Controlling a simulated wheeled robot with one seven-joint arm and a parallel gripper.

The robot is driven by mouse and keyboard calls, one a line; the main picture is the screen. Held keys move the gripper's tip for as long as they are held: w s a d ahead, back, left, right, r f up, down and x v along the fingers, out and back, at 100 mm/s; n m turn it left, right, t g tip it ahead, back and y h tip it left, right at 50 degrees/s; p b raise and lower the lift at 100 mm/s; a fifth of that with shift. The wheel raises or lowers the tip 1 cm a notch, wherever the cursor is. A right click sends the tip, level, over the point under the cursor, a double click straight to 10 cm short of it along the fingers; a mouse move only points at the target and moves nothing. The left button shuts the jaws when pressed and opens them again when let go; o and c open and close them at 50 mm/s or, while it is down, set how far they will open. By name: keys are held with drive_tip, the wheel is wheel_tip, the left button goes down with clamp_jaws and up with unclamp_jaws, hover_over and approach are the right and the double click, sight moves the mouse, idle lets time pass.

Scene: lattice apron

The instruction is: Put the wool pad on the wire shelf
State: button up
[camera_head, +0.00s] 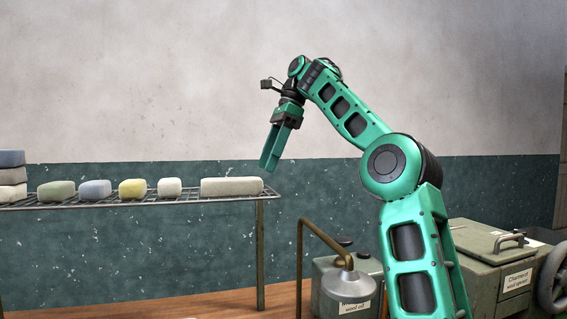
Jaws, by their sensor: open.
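The wire shelf (150,201) runs from the left edge to the middle of the view on a metal leg. A long cream block (232,186), which may be the wool pad, lies flat at its right end. My gripper (270,166) points down just above and beside that block's right end, its fingers open with nothing seen between them. Whether it touches the block cannot be told from this angle. Smaller soft blocks on the shelf are white (169,187), yellow (132,188), blue-grey (95,190) and green-grey (56,191).
A stack of blocks (12,175) stands at the shelf's left end. The wall behind is bare, and the space above the shelf is clear.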

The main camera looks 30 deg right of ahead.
drive_tip(key=shift+s+d, duration=0.25)
drive_tip(key=shift+d, duration=0.95)
drive_tip(key=shift+s+d, duration=0.25)
drive_tip(key=shift+d, duration=0.95)
drive_tip(key=shift+s, duration=0.1)
